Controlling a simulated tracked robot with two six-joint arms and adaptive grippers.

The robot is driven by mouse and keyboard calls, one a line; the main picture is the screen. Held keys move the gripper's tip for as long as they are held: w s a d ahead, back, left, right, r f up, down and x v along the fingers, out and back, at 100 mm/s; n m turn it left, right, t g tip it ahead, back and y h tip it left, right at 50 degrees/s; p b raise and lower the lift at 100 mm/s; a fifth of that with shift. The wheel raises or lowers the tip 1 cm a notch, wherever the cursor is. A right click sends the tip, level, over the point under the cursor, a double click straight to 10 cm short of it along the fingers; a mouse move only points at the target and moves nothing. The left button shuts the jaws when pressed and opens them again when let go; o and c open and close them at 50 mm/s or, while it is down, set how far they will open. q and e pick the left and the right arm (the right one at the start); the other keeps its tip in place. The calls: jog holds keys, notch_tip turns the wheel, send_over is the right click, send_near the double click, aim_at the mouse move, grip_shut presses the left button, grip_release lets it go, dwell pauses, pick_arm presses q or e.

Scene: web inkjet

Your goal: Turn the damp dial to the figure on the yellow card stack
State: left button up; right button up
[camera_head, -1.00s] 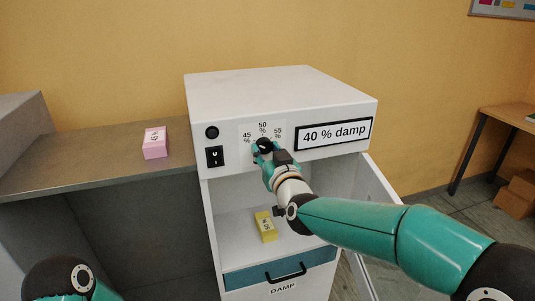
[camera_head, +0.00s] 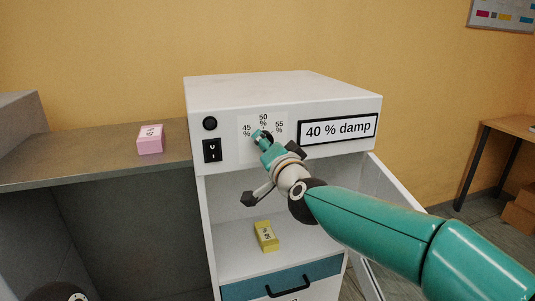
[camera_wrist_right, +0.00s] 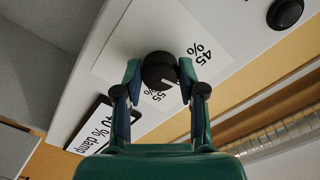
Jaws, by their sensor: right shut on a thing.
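The black damp dial (camera_head: 267,136) is on the white cabinet's front panel, with 45 %, 50 % and 55 % printed around it. My right gripper (camera_head: 262,137) is shut on the dial, its fingers on either side. In the right wrist view the dial (camera_wrist_right: 159,70) sits between the fingertips, with a pale mark on its lower right edge; part of the scale is hidden there. The yellow card stack (camera_head: 265,237) lies on the shelf inside the open cabinet; its figure is too small to read surely. My left gripper is out of view.
The display (camera_head: 338,129) reads "40 % damp". A black switch (camera_head: 212,151) and a round button (camera_head: 210,123) are left of the dial. A pink stack (camera_head: 150,139) lies on the grey counter (camera_head: 95,155). The open door (camera_head: 395,195) stands at the right.

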jog(key=shift+d+m+b, duration=0.1)
jog(key=shift+m+b, duration=0.35)
jog(key=shift+m, duration=0.65)
jog(key=o, duration=1.1)
jog(key=shift+w+f, duration=0.1)
jog(key=shift+o, duration=0.2)
